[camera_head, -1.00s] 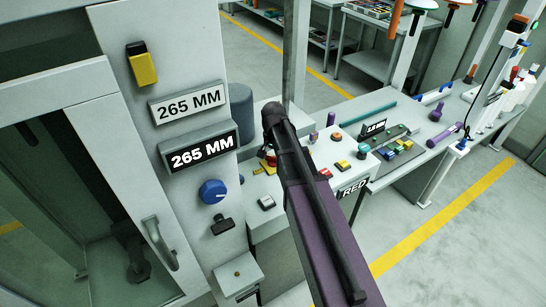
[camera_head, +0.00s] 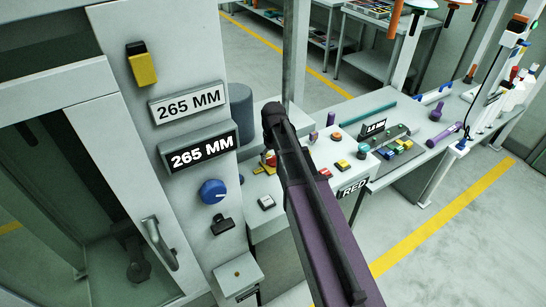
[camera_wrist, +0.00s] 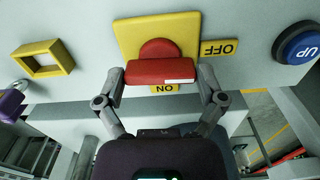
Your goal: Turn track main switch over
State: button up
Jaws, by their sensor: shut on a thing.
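The main switch has a red bar handle (camera_wrist: 150,72) on a round red hub (camera_wrist: 158,48), set on a yellow plate (camera_wrist: 128,38). In the wrist view, an OFF label (camera_wrist: 219,47) sits right of the plate and an ON label (camera_wrist: 165,88) sits below the bar. The bar lies level in the picture, just above the ON label. My gripper (camera_wrist: 164,78) is shut on the bar, one finger at each end. In the head view my arm hides the gripper tips and most of the switch area.
A blue UP button (camera_wrist: 298,45) is right of the switch and a yellow square frame (camera_wrist: 43,60) is left. In the head view a grey post with a blue knob (camera_head: 212,191) stands left of my arm. The bench (camera_head: 400,103) at right carries several small items.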

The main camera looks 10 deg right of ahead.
jog(key=shift+s+n, duration=0.1)
jog(key=shift+n, duration=0.3)
jog(key=o, duration=0.8)
jog(key=shift+m, duration=0.4)
